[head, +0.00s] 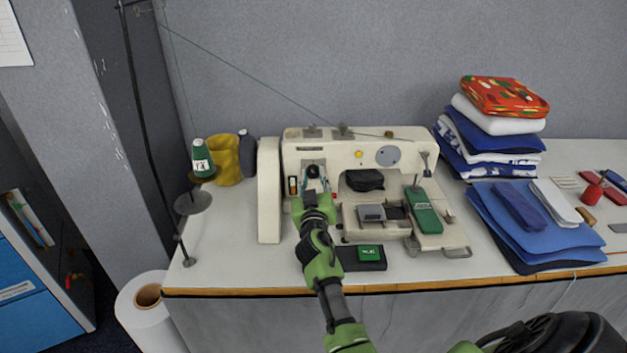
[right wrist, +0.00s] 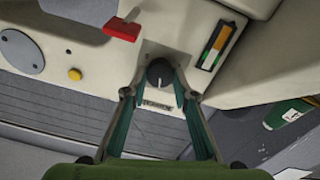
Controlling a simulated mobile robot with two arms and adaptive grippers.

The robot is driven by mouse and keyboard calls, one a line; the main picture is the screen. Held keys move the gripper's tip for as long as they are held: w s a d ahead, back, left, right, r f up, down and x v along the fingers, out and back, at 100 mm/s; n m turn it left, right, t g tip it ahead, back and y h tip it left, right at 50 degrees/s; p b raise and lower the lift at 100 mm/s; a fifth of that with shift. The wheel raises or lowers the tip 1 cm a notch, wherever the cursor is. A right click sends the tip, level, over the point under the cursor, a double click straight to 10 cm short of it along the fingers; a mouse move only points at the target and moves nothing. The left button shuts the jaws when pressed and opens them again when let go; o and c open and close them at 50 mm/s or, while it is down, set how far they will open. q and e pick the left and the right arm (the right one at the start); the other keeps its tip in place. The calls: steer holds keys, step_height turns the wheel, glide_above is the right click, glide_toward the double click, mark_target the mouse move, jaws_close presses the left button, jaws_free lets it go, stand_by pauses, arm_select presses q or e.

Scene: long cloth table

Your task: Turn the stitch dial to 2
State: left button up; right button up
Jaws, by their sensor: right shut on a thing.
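The stitch dial is a small dark round knob (right wrist: 160,72) with a pale pointer line, on the cream front of the sewing machine (head: 267,195). The dial also shows in the head view (head: 313,171), just above my right gripper (head: 314,182). In the right wrist view my right gripper (right wrist: 159,90) has its fingers on either side of the dial and is shut on it. A small label (right wrist: 155,104) sits beside the dial, too small to read. I cannot tell which number the pointer is at. My left gripper is not in view.
A red lever (right wrist: 122,28), a yellow button (right wrist: 75,74) and a colored strip (right wrist: 215,45) are close to the dial. A thread stand with a green cone (head: 201,160) is at left. Folded cloth (head: 545,225) lies at right. A dark pad (head: 350,259) lies in front.

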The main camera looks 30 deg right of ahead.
steer(key=n+b, duration=0.1)
steer(key=n, duration=0.3)
steer(key=shift+r+n, duration=0.1)
steer(key=shift+n, duration=2.1)
steer(key=shift+r, duration=0.1)
steer(key=o, duration=1.1)
steer(key=shift+w, duration=0.1)
steer(key=shift+f, duration=0.2)
steer(key=v, duration=1.2)
steer(key=shift+d+f, duration=0.15)
